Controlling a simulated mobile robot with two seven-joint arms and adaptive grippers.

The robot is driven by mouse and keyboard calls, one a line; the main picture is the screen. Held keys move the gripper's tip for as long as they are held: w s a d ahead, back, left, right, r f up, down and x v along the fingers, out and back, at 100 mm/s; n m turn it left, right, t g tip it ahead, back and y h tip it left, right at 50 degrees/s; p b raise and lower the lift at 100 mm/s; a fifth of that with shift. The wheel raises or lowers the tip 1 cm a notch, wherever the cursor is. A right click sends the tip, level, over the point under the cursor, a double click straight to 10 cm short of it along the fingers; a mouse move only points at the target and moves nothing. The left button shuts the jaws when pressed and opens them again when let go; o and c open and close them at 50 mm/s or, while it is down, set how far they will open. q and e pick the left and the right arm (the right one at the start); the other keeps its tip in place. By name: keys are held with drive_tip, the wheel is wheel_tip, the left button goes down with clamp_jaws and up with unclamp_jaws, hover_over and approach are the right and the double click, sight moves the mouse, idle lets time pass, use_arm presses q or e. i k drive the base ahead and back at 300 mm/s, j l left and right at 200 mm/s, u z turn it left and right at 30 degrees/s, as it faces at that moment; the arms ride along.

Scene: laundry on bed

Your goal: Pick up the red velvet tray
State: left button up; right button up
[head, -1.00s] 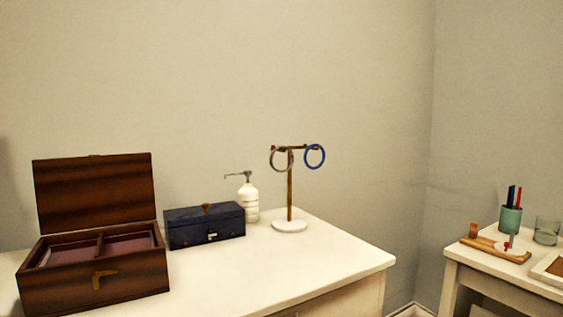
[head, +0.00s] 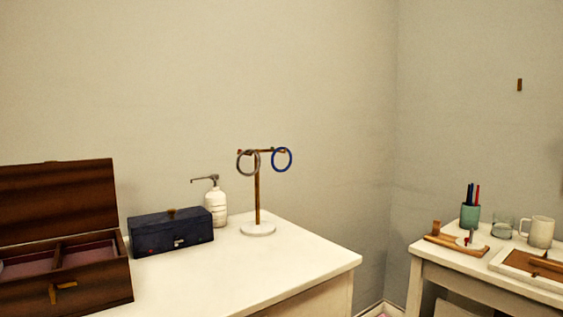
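An open dark wooden box (head: 100,288) stands at the left of the white dresser, its lid raised at the back. It has compartments split by a divider, with a dull red-purple surface (head: 88,254) inside. I cannot tell whether this surface is the red velvet tray or a fixed lining. The box's left side is cut off by the picture edge. Neither of my grippers is in the head view.
On the dresser (head: 290,262) are a closed dark blue box (head: 170,236), a white pump bottle (head: 216,207) and a stand (head: 257,195) with two rings. A second white table (head: 480,285) at right holds a pen cup (head: 469,216), glass (head: 503,227) and mug (head: 540,232).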

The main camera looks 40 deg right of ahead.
sight(32, 263)
drive_tip(key=k+j, duration=0.1)
drive_tip(key=j, duration=0.25)
drive_tip(key=k+j, duration=0.15)
drive_tip(key=j, duration=0.2)
drive_tip(key=k+j, duration=0.1)
drive_tip(key=j, duration=0.25)
drive_tip(key=k+j, duration=0.1)
drive_tip(key=j, duration=0.25)
drive_tip(key=k+j, duration=0.15)
drive_tip(key=j, duration=0.2)
